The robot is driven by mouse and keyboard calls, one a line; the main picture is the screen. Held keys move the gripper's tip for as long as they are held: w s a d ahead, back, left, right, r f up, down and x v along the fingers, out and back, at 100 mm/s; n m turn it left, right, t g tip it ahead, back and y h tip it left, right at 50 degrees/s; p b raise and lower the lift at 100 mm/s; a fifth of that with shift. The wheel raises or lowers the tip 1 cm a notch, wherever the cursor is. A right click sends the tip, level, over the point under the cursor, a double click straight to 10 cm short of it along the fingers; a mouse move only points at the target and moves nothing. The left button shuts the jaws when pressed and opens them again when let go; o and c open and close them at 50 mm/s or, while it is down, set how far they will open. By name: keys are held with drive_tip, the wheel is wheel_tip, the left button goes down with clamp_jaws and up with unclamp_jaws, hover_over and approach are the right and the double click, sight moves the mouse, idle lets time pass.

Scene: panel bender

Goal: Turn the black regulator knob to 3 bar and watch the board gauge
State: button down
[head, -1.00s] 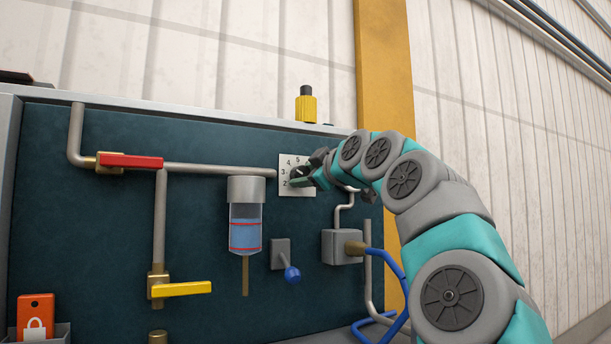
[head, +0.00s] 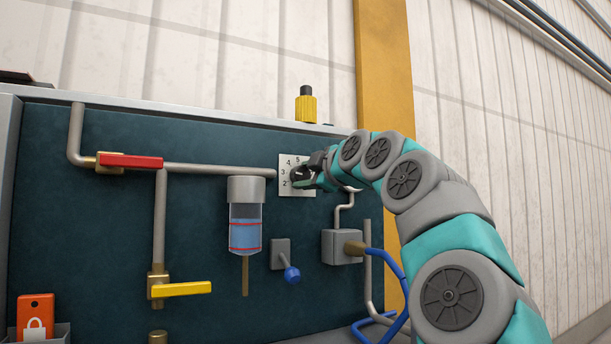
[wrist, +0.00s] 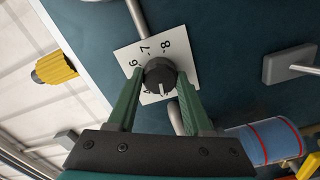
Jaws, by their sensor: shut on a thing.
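The black regulator knob (wrist: 159,74) sits on a white number plate (wrist: 128,58) in the wrist view. Its pale pointer mark faces the bottom of that picture, and 6, 7 and 8 are readable on the plate. My gripper (wrist: 159,88) has its green fingers on either side of the knob and is shut on it. In the head view my gripper (head: 305,177) covers the knob and part of the plate (head: 286,163), where 2 to 5 show at the left. I cannot make out a gauge face in either view.
A red lever (head: 130,161), a yellow lever (head: 182,289), a clear filter bowl (head: 245,228) and a blue-tipped toggle (head: 291,274) stand out from the board. A blue hose (head: 392,262) runs under my arm. A yellow-black fitting (head: 306,105) is on top.

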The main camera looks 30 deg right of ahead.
drive_tip(key=shift+c, duration=1.5)
unclamp_jaws()
drive_tip(key=shift+s, duration=0.15)
drive_tip(key=s+b, duration=0.1)
drive_tip(key=s, duration=0.6)
drive_tip(key=shift+s+d, duration=0.15)
drive_tip(key=shift+s, duration=0.1)
